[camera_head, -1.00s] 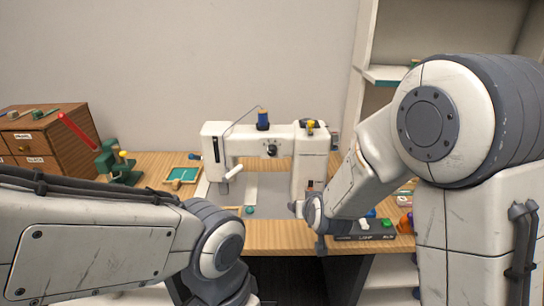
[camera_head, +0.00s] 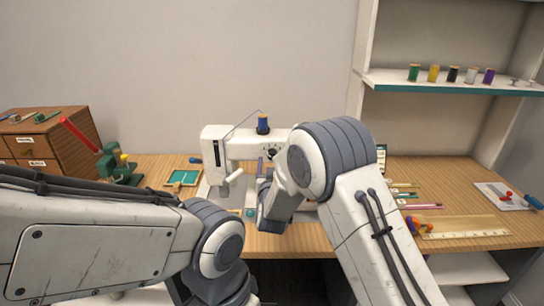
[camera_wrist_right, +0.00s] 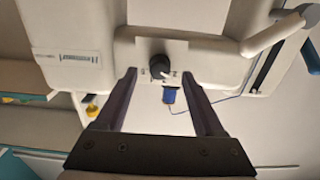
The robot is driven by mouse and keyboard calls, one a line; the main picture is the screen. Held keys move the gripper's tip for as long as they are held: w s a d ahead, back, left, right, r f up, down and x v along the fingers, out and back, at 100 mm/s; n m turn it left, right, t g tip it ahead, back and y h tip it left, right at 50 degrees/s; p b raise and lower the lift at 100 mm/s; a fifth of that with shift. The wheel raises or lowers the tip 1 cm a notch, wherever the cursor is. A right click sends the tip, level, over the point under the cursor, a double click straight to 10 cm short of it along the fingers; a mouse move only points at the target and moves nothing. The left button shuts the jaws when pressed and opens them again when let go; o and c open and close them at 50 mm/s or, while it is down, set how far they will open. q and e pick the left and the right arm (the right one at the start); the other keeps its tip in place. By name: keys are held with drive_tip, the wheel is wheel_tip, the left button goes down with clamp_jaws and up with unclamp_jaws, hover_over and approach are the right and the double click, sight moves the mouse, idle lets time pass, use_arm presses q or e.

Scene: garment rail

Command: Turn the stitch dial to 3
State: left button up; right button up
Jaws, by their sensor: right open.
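The white sewing machine (camera_head: 214,147) stands on the table, mostly behind my right arm at its right end. Its black stitch dial (camera_head: 272,154) is on the front face; the dial (camera_wrist_right: 160,72) also shows in the right wrist view, where the machine appears upside down. The marks around the dial are too small to read. My right gripper (camera_head: 265,170) is open and empty, facing the machine. In the right wrist view, its fingers lie left and right of the dial; I cannot tell how far short of it they are. My left arm shows, but its gripper does not.
A blue thread spool (camera_head: 263,124) stands on top of the machine. A green tool with a red handle (camera_head: 112,165) and a green tray (camera_head: 183,178) are to the left. A wooden ruler (camera_head: 460,228) lies at right. A shelf (camera_head: 450,86) holds several spools.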

sight(272, 157)
drive_tip(key=shift+w, duration=1.5)
drive_tip(key=shift+c, duration=0.2)
clamp_jaws()
drive_tip(key=shift+f+m+b, duration=0.15)
drive_tip(key=shift+m+b, duration=0.25)
drive_tip(key=shift+b, duration=0.1)
drive_tip(key=m+b, duration=0.5)
drive_tip(key=b, duration=0.1)
drive_tip(key=shift+f+b, duration=0.1)
drive_tip(key=shift+b, duration=0.2)
drive_tip(key=shift+r+m+b, duration=0.2)
drive_tip(key=shift+m+b, duration=0.9)
drive_tip(key=shift+b, duration=0.1)
drive_tip(key=shift+o, duration=0.2)
unclamp_jaws()
